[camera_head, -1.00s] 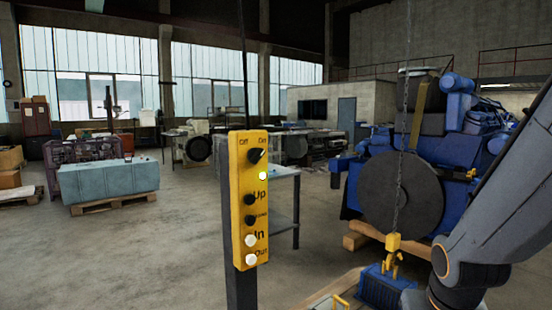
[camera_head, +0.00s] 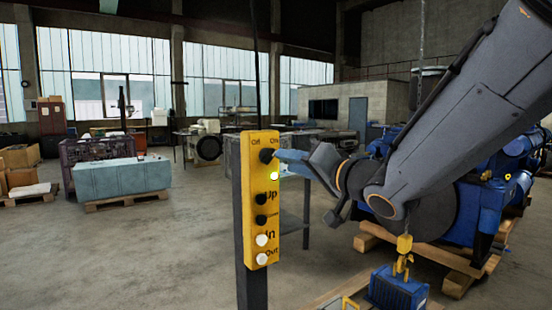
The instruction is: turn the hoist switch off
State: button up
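The yellow hoist control box (camera_head: 248,205) stands on a dark post. Its black rotary hoist switch (camera_head: 267,156) sits at the top, under the labels "Off" on the left and "On" on the right. The exact direction of the switch's pointer is too small to tell.
Black and white buttons (camera_head: 262,239) run down the box below the switch. A grey table (camera_head: 291,225) stands behind it. The yellow hoist hook (camera_head: 404,244) hangs at a blue block (camera_head: 398,291). A blue engine (camera_head: 484,205) is behind my arm.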

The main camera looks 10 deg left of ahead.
aim_at(271, 157)
jog(key=p+x, duration=0.1)
jog(key=x, duration=0.5)
jog(key=shift+w+a+p, duration=0.2)
jog(key=shift+w+p, duration=0.05)
jog(key=shift+p, duration=0.1)
grip_shut()
